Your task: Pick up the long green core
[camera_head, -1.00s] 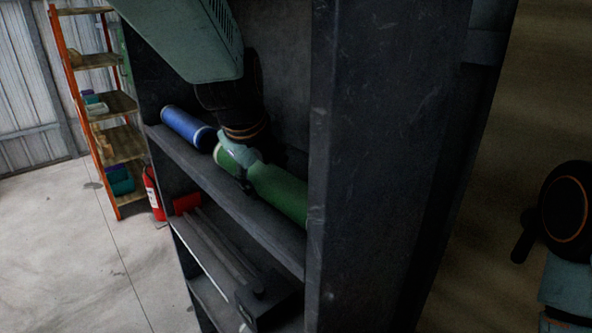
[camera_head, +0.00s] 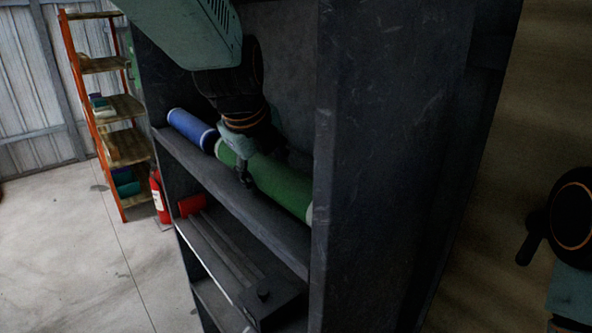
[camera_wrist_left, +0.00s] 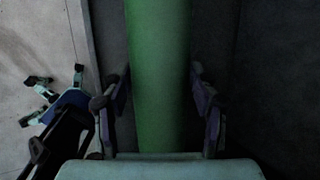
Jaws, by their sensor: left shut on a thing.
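The long green core (camera_head: 279,184) lies along the upper visible shelf of the dark rack in the head view, its near end against the rack's upright panel. My left gripper (camera_head: 243,166) reaches down from above and is shut on the core near its far end. In the left wrist view the green core (camera_wrist_left: 158,75) runs between the two fingers of my left gripper (camera_wrist_left: 160,112). Whether the core touches the shelf cannot be told. My right arm shows in part at the right edge of the head view; its fingers are not in view.
A blue core (camera_head: 192,129) lies on the same shelf just beyond the green one. The rack's tall side panel (camera_head: 390,170) stands close on the right. Dark bars (camera_head: 225,250) lie on the shelf below. A red extinguisher (camera_head: 159,197) and an orange-framed shelf (camera_head: 127,146) stand beyond.

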